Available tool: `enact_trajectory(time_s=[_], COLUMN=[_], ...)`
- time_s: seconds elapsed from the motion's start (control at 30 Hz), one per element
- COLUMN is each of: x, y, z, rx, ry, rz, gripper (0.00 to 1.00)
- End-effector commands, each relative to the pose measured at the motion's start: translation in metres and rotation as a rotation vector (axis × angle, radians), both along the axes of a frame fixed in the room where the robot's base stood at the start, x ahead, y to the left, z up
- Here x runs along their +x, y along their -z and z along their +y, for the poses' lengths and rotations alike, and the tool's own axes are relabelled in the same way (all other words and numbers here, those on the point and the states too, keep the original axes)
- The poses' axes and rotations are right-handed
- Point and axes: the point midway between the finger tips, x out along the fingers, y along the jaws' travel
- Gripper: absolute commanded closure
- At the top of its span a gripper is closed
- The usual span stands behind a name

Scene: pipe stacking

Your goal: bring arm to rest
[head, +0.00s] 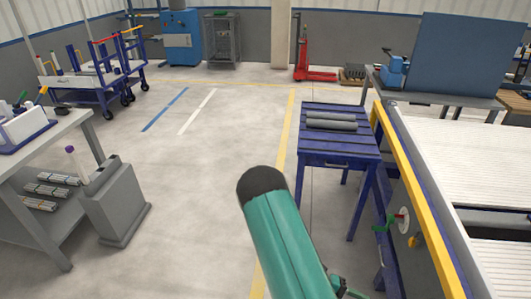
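A teal part of my own arm with a dark rounded end rises from the bottom middle of the head view. My gripper cannot be made out in this view. Grey pipes (331,121) lie side by side on top of a blue table (338,144), a little right of the middle. The pipes lie apart from the visible part of my arm.
A conveyor with a yellow rail (413,197) runs along the right. A workbench (50,135) and a grey bin (115,203) stand at the left. Blue carts (95,80) and a red lift (313,72) stand farther back. The floor left of centre is clear.

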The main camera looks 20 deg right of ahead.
Motion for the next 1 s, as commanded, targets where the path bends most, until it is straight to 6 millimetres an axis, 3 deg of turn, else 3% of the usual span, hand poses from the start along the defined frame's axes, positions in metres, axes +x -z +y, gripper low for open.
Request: enact_trajectory(time_s=[0.2,0.5,1.0], x=[0.030,0.059,0.078], y=[-0.046,-0.111,-0.228], z=[0.031,0.072,0.139], rx=[-0.086,-0.197,-0.338], ry=[0.196,0.526,1.241], rz=[-0.414,-0.928,-1.596], gripper=[0.57,0.57,0.57])
